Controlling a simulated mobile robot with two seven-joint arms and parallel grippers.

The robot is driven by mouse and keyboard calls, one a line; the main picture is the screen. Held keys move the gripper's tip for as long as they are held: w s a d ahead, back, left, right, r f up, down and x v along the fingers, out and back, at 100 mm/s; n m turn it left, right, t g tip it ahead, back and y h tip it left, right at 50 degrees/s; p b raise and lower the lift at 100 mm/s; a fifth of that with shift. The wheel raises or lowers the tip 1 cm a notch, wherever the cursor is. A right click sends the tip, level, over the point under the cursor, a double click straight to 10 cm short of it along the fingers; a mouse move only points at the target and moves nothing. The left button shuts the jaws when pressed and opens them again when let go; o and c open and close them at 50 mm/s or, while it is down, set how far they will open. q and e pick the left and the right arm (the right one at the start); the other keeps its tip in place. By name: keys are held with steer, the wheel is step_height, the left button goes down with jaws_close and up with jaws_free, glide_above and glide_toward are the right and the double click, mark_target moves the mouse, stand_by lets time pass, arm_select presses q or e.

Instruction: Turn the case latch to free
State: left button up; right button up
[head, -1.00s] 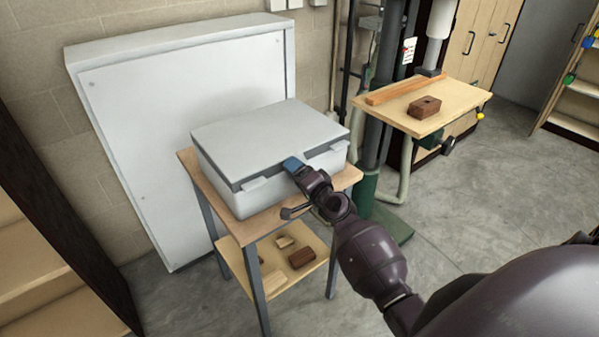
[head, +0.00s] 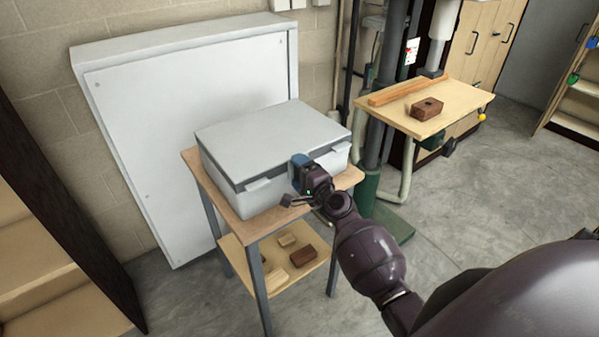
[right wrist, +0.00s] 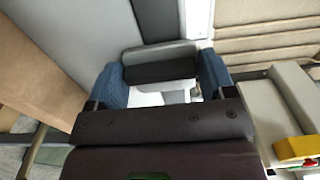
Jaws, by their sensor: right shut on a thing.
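The light grey case (head: 268,128) sits shut on a small wooden-topped stand, with a dark band under its lid. One pale tab (head: 262,183) shows on its front at left, another (head: 340,151) at right. My right gripper (head: 301,173) is at the middle of the front, between these tabs. In the right wrist view its blue fingertips (right wrist: 162,78) are shut on the case latch (right wrist: 160,66), a grey and dark block between them. In the head view the gripper hides this latch. My left gripper is not in view.
The stand (head: 245,228) has a lower shelf with several wood blocks (head: 303,256). A large white panel (head: 185,120) leans on the wall behind. A drill-press table (head: 450,103) with a brown block (head: 426,108) stands at right. The floor at right is clear.

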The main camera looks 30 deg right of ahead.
steer(key=o, duration=0.8)
steer(key=shift+d, duration=0.1)
steer(key=shift+o, duration=0.2)
steer(key=s, duration=1)
steer(key=shift+s+d+b, duration=0.3)
steer(key=shift+s+b, duration=0.05)
steer(key=shift+s, duration=0.05)
